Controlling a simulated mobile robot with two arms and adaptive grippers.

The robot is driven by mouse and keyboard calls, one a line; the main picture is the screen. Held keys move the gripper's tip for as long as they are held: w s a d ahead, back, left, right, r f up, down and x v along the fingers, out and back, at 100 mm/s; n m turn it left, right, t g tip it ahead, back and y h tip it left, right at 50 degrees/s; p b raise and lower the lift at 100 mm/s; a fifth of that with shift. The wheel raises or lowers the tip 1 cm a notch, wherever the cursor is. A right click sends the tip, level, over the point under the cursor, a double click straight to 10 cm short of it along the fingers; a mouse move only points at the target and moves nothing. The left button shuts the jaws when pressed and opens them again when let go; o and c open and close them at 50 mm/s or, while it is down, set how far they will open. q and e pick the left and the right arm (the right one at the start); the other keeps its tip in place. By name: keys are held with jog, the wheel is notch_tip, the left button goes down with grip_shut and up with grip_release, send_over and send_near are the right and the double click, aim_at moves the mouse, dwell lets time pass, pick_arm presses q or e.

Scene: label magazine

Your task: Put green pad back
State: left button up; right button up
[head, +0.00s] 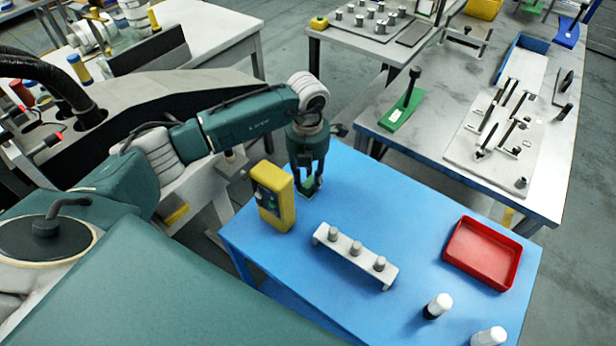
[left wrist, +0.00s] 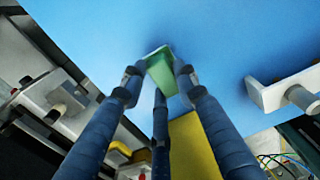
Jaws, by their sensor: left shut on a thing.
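My left gripper (head: 308,186) points down over the far left part of the blue table. It is shut on the green pad (left wrist: 160,69), whose pale green face shows between the fingers in the left wrist view. In the head view only a little of the green pad (head: 307,181) shows between the fingertips, low at the tabletop; I cannot tell whether it touches. A yellow box (head: 281,217) with a dark front panel stands upright just left of the gripper. My right gripper is not in view.
On the blue table (head: 395,220) stand a white rack (head: 340,257) with three grey pegs, a red tray (head: 483,250) and two white-capped bottles (head: 438,305) (head: 489,337). The table's middle is clear. A grey bench (head: 430,146) with fixtures stands behind.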

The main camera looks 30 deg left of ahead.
aim_at(308, 180)
pick_arm(q)
jog(key=shift+f, duration=0.1)
jog(key=shift+f, duration=0.15)
jog(key=o, duration=1)
jog(key=shift+r, duration=0.45)
notch_tip(308, 180, up, 12)
jog(key=b, duration=0.2)
jog(key=shift+f+b, duration=0.15)
jog(key=shift+b, duration=0.2)
